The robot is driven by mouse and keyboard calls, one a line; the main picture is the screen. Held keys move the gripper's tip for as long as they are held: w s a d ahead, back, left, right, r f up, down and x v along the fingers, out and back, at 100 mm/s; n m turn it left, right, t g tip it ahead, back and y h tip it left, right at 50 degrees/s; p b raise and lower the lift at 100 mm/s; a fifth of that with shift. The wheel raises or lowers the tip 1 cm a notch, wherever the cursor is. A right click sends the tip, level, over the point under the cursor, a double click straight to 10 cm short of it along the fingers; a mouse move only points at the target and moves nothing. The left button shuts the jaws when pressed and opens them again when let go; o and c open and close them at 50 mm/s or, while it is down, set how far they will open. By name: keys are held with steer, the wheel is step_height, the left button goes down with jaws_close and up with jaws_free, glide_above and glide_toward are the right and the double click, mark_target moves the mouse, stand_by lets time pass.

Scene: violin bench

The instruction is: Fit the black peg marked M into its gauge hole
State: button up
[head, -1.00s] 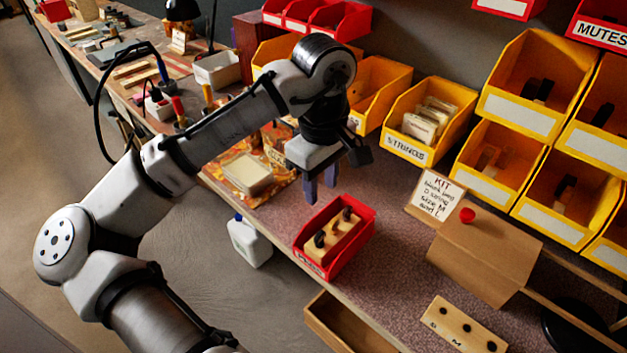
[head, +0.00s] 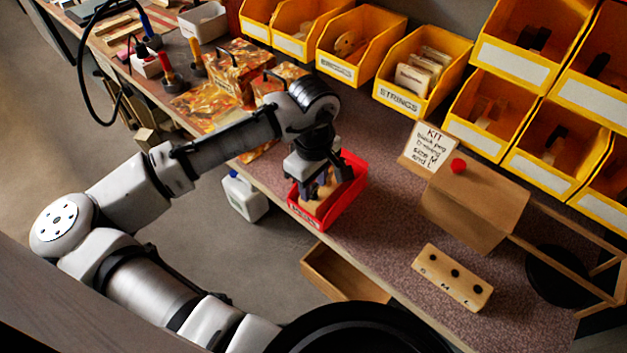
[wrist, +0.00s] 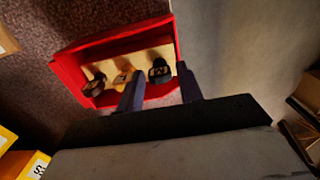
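The red bin (head: 351,205) stands at the bench's front edge with a wooden peg rack (wrist: 143,88) inside. In the wrist view three pegs show: a dark one (wrist: 94,84), a yellowish one (wrist: 123,77) and a black one (wrist: 160,71) with a pale mark I cannot read. My gripper (wrist: 160,92) is open over the bin, with the black peg beyond and between its fingertips; contact is not clear. It hides part of the bin in the head view (head: 316,186). The gauge block (head: 446,284), with three dark holes and letters including M, lies on the bench to the right.
A card (head: 430,148) and a brown box with a red knob (head: 478,205) stand behind the gauge block. Yellow bins (head: 415,82) line the back. An open drawer (head: 335,276) juts out below the front edge. Bench between bin and block is clear.

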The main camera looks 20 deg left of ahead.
jaws_close()
stand_by(0.5)
